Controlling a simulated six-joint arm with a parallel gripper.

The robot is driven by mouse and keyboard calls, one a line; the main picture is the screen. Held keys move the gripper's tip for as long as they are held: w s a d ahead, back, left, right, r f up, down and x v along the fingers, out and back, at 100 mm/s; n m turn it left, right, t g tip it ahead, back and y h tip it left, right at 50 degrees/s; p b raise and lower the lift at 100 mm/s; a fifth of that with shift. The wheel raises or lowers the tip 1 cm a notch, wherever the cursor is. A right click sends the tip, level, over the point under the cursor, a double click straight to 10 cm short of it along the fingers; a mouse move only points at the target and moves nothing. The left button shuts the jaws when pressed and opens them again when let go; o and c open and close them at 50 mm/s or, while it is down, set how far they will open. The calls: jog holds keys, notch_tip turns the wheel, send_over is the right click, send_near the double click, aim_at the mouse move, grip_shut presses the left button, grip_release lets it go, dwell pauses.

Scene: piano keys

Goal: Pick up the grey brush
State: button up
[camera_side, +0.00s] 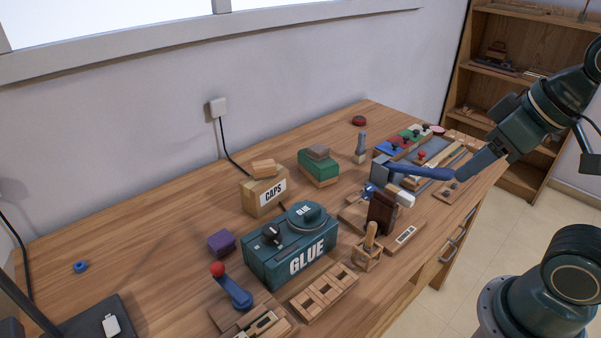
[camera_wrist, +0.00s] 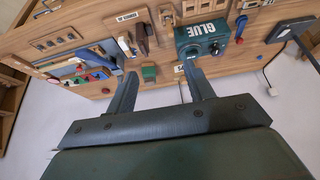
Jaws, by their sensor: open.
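A small upright piece with a grey handle and a pale wooden lower part (camera_side: 361,147) stands toward the back of the bench in the side view; it looks like the grey brush. I cannot make it out for sure in the wrist view. My gripper (camera_side: 466,172) is at the right in the side view, apart from the brush and to its right. In the wrist view my gripper (camera_wrist: 160,72) has its two fingers spread, with nothing held between them.
A blue lever (camera_side: 425,171) lies between the brush and my gripper. A green block (camera_side: 318,168), the CAPS box (camera_side: 263,195) and the teal GLUE box (camera_side: 290,250) stand to the left. Coloured pieces (camera_side: 405,138) crowd the right.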

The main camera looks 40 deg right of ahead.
jog(key=shift+c, duration=0.3)
jog(key=w+d+r+m+h, duration=0.1)
jog(key=w+d+r+m, duration=0.15)
jog(key=w, duration=0.35)
jog(key=w+d+r+m+h, duration=0.1)
jog(key=w+d+r+m, duration=0.15)
jog(key=w, duration=0.35)
jog(key=m+g+h, duration=0.2)
jog(key=m+g, duration=0.3)
jog(key=m, duration=0.7)
send_over(360, 133)
jog(key=a, duration=0.3)
notch_tip(360, 133, down, 20)
jog(key=shift+s+r+h, duration=0.1)
jog(key=shift+h, duration=0.2)
jog(key=shift+s+x, duration=0.2)
jog(key=shift+x, duration=4.05)
